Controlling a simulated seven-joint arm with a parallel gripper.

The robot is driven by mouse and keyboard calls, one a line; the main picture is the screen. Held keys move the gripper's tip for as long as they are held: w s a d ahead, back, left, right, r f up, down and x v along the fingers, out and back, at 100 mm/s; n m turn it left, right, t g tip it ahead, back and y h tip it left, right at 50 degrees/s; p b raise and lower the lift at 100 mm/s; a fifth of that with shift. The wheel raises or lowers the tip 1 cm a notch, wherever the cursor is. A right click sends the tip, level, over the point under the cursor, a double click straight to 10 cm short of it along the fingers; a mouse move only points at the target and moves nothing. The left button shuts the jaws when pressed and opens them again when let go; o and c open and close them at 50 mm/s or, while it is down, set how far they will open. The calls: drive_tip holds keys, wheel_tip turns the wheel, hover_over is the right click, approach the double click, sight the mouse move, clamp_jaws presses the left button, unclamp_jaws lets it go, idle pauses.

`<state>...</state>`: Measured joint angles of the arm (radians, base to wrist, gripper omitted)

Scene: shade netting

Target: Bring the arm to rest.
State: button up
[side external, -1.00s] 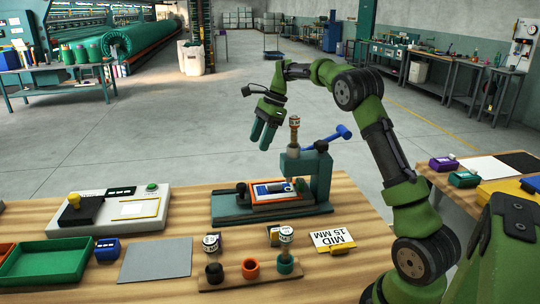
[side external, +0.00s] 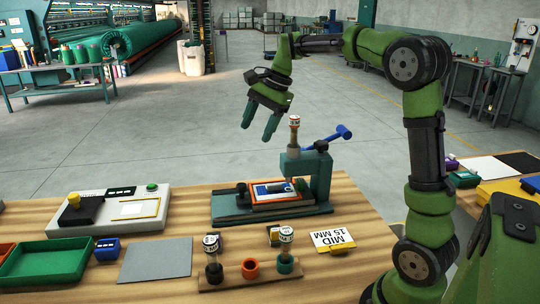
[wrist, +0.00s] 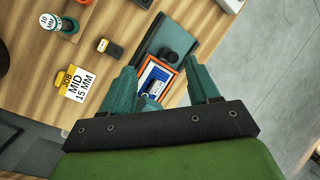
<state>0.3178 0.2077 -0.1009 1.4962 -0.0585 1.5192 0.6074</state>
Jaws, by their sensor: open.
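My gripper (side external: 260,121) hangs in the air above and behind the back edge of the wooden bench, up and left of the teal press (side external: 318,172). Its teal fingers are apart with nothing between them. In the wrist view my gripper (wrist: 158,72) shows two spread fingers, with the orange-framed plate (wrist: 141,66) of the press seen below between them. My arm is bent, with its forearm reaching left from a raised elbow. The gripper touches nothing in the side view.
The press has a blue-handled lever (side external: 340,132) and a labelled cylinder (side external: 294,122) standing up near my gripper. In front are a wooden rack (side external: 232,278), a "MID 15 MM" card (side external: 333,240), a grey mat (side external: 155,260), a green tray (side external: 45,262) and a button console (side external: 110,210). Open floor lies behind.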

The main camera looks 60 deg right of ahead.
drive_tip(key=s+a+f+n+t, duration=0.3)
drive_tip(key=s+a+n, duration=1)
drive_tip(key=s, duration=0.5)
drive_tip(key=shift+s+a+f+t+h, duration=0.2)
drive_tip(key=shift+s+a+t+h, duration=0.1)
drive_tip(key=shift+a+t+h, duration=0.15)
drive_tip(key=shift+o, duration=1.2)
drive_tip(key=shift+s+a+f+n, duration=0.1)
drive_tip(key=shift+s+f+n, duration=0.1)
drive_tip(key=shift+n, duration=0.1)
drive_tip(key=o, duration=0.5)
drive_tip(key=w+d+r+m+g+h, duration=0.1)
drive_tip(key=w+d+r+m, duration=0.1)
drive_tip(key=w+d+r, duration=0.1)
drive_tip(key=shift+w+d+r, duration=0.25)
drive_tip(key=shift+w+d, duration=0.45)
drive_tip(key=shift+d, duration=0.5)
drive_tip(key=w+d+r+m+g+h, duration=0.2)
drive_tip(key=d+m, duration=0.2)
drive_tip(key=d, duration=0.5)
drive_tip(key=w+d+r+m+g+h, duration=0.2)
drive_tip(key=w+d+m+h, duration=0.15)
drive_tip(key=d, duration=0.55)
drive_tip(key=w+d+r+m+g+h, duration=0.25)
drive_tip(key=d+m, duration=0.25)
drive_tip(key=d, duration=0.4)
drive_tip(key=x, duration=1)
drive_tip(key=shift+s+f+y, duration=0.2)
drive_tip(key=shift+s+y, duration=0.2)
drive_tip(key=shift+y, duration=0.05)
